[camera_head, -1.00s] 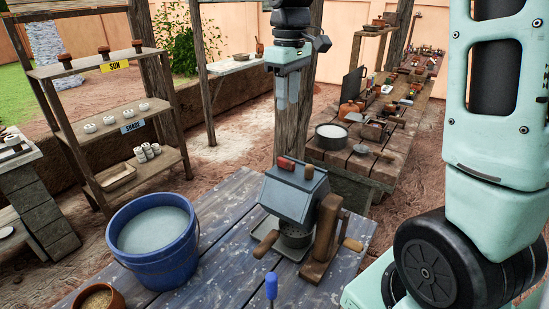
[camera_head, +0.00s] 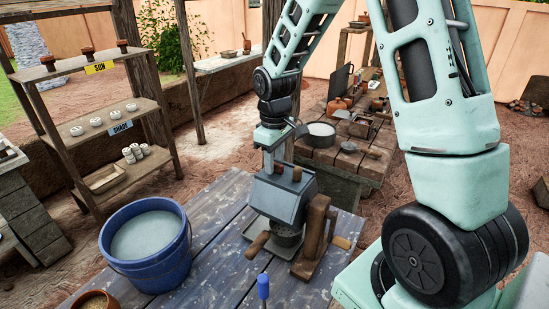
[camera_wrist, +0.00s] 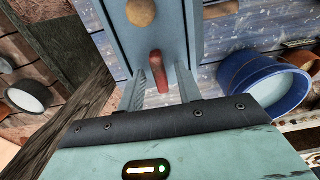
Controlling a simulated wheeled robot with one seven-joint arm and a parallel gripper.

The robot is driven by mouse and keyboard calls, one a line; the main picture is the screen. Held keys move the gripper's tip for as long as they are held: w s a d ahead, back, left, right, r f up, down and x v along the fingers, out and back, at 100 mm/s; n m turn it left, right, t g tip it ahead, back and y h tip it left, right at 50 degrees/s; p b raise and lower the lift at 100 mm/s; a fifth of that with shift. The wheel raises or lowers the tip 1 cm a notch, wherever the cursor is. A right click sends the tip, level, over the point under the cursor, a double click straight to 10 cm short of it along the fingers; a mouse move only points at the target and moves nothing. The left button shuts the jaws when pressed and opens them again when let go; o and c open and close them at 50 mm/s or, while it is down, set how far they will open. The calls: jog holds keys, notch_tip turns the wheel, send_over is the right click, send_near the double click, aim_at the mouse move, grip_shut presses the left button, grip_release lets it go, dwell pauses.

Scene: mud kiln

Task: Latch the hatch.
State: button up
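A blue-grey metal box (camera_head: 279,201), a mill-like device, stands on the weathered table. On its top are a red handle (camera_wrist: 158,72) and a round wooden knob (camera_wrist: 141,12), which also shows in the head view (camera_head: 297,174). I cannot tell from these views which part is the hatch's edge, or whether it is latched. My gripper (camera_head: 269,168) points down at the box top. In the wrist view its fingers (camera_wrist: 160,85) stand apart on either side of the red handle, with gaps visible. In the head view the red handle is largely hidden by the gripper.
The device has a wooden post (camera_head: 313,228), wooden side handles (camera_head: 257,245) and a tray under it. A shelf (camera_head: 112,118) is at left; a cluttered bench (camera_head: 340,160) lies behind.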

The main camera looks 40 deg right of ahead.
jog(key=shift+f, duration=0.1)
grip_shut()
dwell(0.3)
jog(key=m, duration=0.4)
jog(key=shift+m+b, duration=0.3)
jog(key=shift+m, duration=0.1)
jog(key=m, duration=0.4)
jog(key=shift+m, duration=0.3)
jog(key=m+p, duration=0.1)
jog(key=m, duration=0.3)
jog(key=shift+m+p, duration=1.05)
jog(key=shift+m, duration=1.15)
